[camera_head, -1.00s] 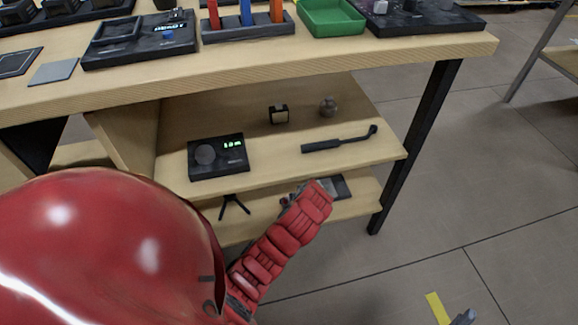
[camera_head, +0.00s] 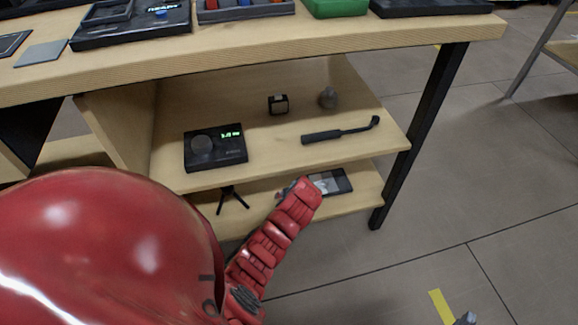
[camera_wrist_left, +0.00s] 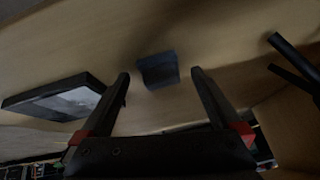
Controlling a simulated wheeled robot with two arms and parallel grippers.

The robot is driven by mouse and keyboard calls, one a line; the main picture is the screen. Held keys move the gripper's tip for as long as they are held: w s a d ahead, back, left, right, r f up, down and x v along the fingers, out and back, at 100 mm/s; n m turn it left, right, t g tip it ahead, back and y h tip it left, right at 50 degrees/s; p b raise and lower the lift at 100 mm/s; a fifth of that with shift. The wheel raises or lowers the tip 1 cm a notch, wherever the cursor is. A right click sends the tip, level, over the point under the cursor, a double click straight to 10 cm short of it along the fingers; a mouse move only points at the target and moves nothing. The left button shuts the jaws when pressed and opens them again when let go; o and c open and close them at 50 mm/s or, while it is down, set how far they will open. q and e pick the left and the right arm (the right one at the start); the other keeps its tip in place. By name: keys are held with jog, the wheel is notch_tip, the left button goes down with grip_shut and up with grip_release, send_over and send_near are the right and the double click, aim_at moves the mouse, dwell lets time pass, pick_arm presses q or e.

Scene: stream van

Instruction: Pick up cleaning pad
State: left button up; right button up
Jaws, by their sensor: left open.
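A small dark blue block, which looks like the cleaning pad (camera_wrist_left: 158,70), lies on the wooden lower shelf in the left wrist view. My left gripper (camera_wrist_left: 160,76) is open and empty, with the pad ahead between its two dark fingertips. The fingers look apart from it; the exact gap cannot be told. In the head view my red left arm reaches to the lower shelf (camera_head: 345,203) and largely hides the gripper and the pad.
On the lower shelf, a dark-framed tray (camera_head: 338,181) and a small black tripod (camera_head: 230,201) flank the arm's end. The upper shelf, close above, holds a black device with a green display (camera_head: 215,148), a black handled tool (camera_head: 340,131) and small items. A table leg (camera_head: 422,130) stands right.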

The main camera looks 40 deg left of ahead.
pick_arm(q)
jog(key=c, duration=1.4)
